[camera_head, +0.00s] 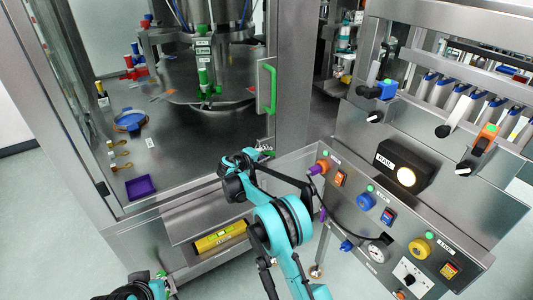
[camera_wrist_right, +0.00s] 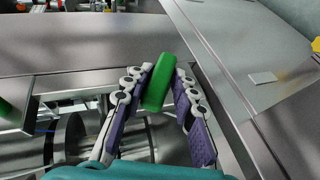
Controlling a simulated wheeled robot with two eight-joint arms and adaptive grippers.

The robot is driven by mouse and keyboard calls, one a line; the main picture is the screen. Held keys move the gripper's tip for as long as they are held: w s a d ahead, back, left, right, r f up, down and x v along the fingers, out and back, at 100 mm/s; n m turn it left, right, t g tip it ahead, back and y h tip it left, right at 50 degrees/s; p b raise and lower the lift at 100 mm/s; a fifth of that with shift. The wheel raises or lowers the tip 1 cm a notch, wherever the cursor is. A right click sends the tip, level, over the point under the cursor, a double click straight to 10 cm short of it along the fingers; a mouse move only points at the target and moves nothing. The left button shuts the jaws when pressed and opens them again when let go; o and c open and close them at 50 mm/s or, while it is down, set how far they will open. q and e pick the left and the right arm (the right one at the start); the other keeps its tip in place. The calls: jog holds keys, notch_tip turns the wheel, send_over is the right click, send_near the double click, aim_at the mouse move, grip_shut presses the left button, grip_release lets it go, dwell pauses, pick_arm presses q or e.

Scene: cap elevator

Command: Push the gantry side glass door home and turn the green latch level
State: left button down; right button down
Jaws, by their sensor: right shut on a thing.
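The glass door stands in the steel machine frame at the left of the head view, with an upright green handle (camera_head: 266,88). I cannot tell whether it is fully closed. My right gripper (camera_head: 263,154) is low at the door's bottom right corner, below the handle. In the right wrist view, my right gripper (camera_wrist_right: 158,98) is shut on the green latch (camera_wrist_right: 159,82), with a purple-padded finger on each side. The latch is tilted in that view. In the head view the gripper mostly hides it.
A sloped control panel (camera_head: 345,215) with knobs and buttons lies close to the right of my right arm. A yellow level-like bar (camera_head: 220,237) is on the front below the door. Behind the glass are a purple tray (camera_head: 140,187) and a blue ring (camera_head: 130,120).

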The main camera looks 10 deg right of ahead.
jog(key=shift+a+f, duration=0.35)
jog(key=c, duration=1.4)
grip_release()
jog(key=shift+w+a, duration=0.1)
jog(key=shift+r, duration=0.1)
jog(key=v, duration=1.2)
